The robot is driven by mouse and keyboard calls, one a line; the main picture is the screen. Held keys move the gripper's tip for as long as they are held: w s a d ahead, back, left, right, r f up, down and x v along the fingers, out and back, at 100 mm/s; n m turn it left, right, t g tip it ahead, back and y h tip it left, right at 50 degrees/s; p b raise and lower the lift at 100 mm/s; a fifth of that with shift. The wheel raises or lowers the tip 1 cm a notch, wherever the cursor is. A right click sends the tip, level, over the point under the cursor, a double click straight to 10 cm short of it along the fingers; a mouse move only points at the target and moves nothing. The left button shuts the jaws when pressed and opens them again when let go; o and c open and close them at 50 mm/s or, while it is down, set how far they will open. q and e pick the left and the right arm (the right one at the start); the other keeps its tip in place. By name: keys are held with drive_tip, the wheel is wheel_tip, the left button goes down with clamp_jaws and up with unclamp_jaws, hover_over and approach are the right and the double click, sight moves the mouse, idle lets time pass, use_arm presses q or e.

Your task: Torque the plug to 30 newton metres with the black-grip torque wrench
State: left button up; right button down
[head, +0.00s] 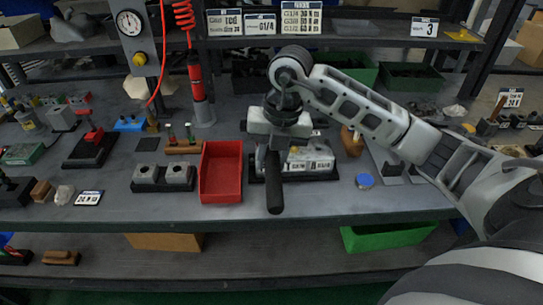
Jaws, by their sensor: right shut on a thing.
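My right gripper (275,140) is over the middle of the bench and shut on the black-grip torque wrench. The wrench's black handle (274,185) points down in the picture toward the bench's front edge. A grey valve block (326,164) with white labels sits on a dark base just behind and right of the handle. The gripper and wrench cover its left part. I cannot make out the plug, or whether the wrench head is seated on it. My left gripper is not in view.
A red open bin (221,175) stands just left of the wrench. Two small grey blocks (164,177) are left of it. A red screwdriver-like tool (197,85) hangs on a coiled red cord behind. The front edge strip is mostly clear.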

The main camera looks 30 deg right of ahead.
drive_tip(key=shift+r, duration=0.1)
drive_tip(key=shift+s+a, duration=0.1)
drive_tip(key=shift+s, duration=0.05)
drive_tip(key=shift+f+b, duration=0.65)
drive_tip(key=shift+f, duration=0.1)
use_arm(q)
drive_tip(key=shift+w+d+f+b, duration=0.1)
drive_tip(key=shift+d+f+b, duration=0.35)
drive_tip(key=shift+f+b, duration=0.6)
use_arm(e)
wheel_tip(320, 180, down, 3)
drive_tip(key=shift+f, duration=0.15)
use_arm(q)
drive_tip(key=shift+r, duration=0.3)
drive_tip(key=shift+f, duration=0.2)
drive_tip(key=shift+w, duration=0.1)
